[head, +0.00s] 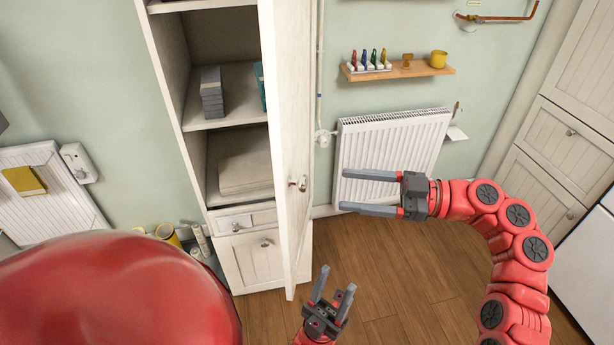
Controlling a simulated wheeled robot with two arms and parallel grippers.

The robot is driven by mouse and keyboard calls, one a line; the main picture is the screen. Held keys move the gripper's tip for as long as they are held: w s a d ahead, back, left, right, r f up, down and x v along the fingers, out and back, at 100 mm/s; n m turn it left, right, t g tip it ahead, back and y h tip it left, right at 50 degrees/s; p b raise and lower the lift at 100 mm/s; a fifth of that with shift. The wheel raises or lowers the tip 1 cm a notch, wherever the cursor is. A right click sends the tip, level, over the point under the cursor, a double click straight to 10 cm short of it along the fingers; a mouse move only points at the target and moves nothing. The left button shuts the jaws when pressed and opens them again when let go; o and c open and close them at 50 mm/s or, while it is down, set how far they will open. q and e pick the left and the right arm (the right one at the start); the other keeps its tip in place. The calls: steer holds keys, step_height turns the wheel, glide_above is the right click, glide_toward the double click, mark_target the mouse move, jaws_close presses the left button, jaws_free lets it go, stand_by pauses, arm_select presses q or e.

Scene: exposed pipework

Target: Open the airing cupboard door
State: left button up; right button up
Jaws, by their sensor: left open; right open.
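The airing cupboard (177,95) stands against the wall left of centre, with its shelves showing. Its tall white door (289,120) stands open, swung out to the right and seen nearly edge-on. A round metal knob (300,183) sits on the door's right face. My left gripper (335,292) is open and empty, below and right of the door's bottom edge. My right gripper (341,191) is open and empty, right of the knob, with its fingers pointing left toward it. A gap shows between the fingertips and the knob.
A white radiator (391,150) hangs on the wall behind my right gripper. A wooden shelf (407,71) with small coloured items and a yellow mug (438,59) is above it. Drawers (561,140) line the right side. Wooden floor (385,265) is clear in the middle.

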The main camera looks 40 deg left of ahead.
mark_target(307, 185)
steer(key=p+x, duration=0.2)
steer(key=x, duration=0.6)
steer(key=shift+a+r, duration=0.1)
steer(key=shift+r, duration=0.05)
steer(key=shift+s+a, duration=0.25)
steer(key=shift+a, duration=0.15)
jaws_close()
stand_by(0.8)
